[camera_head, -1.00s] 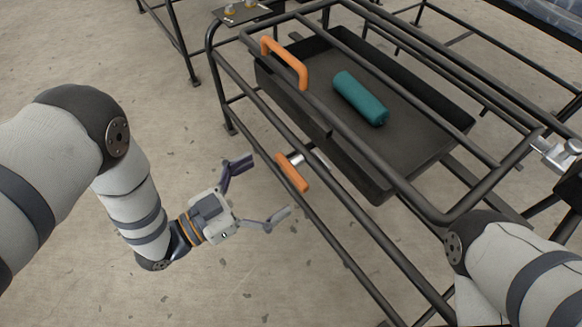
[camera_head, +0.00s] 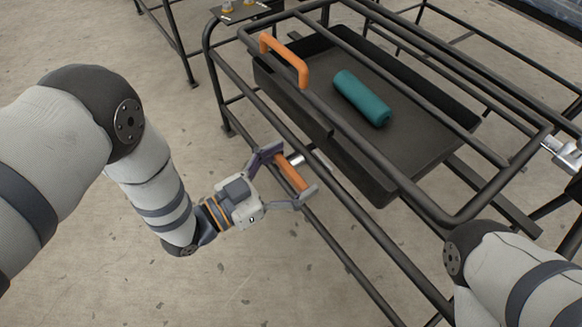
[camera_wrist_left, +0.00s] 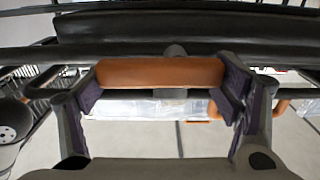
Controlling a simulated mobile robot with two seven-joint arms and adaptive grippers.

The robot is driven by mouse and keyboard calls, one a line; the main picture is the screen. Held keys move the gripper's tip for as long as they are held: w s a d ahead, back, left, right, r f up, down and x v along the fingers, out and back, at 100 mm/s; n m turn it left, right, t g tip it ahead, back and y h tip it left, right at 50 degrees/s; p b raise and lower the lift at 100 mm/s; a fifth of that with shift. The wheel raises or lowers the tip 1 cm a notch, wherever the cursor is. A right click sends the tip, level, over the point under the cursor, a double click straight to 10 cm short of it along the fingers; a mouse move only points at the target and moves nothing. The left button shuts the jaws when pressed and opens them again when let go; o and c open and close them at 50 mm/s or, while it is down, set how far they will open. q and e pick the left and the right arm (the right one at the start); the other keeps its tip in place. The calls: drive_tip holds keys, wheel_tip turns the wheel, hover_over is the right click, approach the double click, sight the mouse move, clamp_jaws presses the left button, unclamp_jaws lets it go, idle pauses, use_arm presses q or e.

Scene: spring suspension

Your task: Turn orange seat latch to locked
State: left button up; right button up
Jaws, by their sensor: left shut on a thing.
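The orange seat latch (camera_head: 292,172) is a short bar on a metal shaft at the near side rail of the black frame. In the head view it slants down to the right. My left gripper (camera_head: 290,173) has its two fingers at the two ends of the bar and is shut on it. In the left wrist view the orange latch (camera_wrist_left: 160,71) lies level between the purple-padded fingers (camera_wrist_left: 161,88). My right arm shows at the lower right of the head view, but its gripper is not visible.
A black tray (camera_head: 420,150) inside the tubular frame (camera_head: 375,165) holds a teal cylinder (camera_head: 361,98). An orange handle (camera_head: 285,58) stands at the tray's near left. A metal fitting (camera_head: 563,152) is at the right. Bare floor lies left of the frame.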

use_arm(q)
drive_tip(key=shift+w+a+r+n+p, duration=0.1)
drive_tip(key=shift+n+p, duration=0.15)
drive_tip(key=shift+n, duration=0.35)
drive_tip(key=shift+r+n+p, duration=0.1)
drive_tip(key=shift+n+p, duration=0.15)
drive_tip(key=shift+n, duration=0.35)
drive_tip(key=shift+w+n, duration=0.1)
drive_tip(key=shift+n, duration=0.8)
drive_tip(key=n, duration=0.2)
drive_tip(key=shift+w+a+r+n+p, duration=0.15)
drive_tip(key=shift+n+p, duration=0.25)
drive_tip(key=n, duration=0.3)
drive_tip(key=shift+w+a+n, duration=0.1)
drive_tip(key=shift+w+n, duration=0.1)
drive_tip(key=shift+n, duration=0.1)
drive_tip(key=n, duration=0.2)
drive_tip(key=n+b, duration=0.1)
drive_tip(key=n, duration=0.1)
drive_tip(key=shift+w+a, duration=0.2)
drive_tip(key=shift+w, duration=0.05)
drive_tip(key=shift+w+a+n+b, duration=0.15)
drive_tip(key=shift+n+b, duration=0.2)
drive_tip(key=shift+n, duration=1.25)
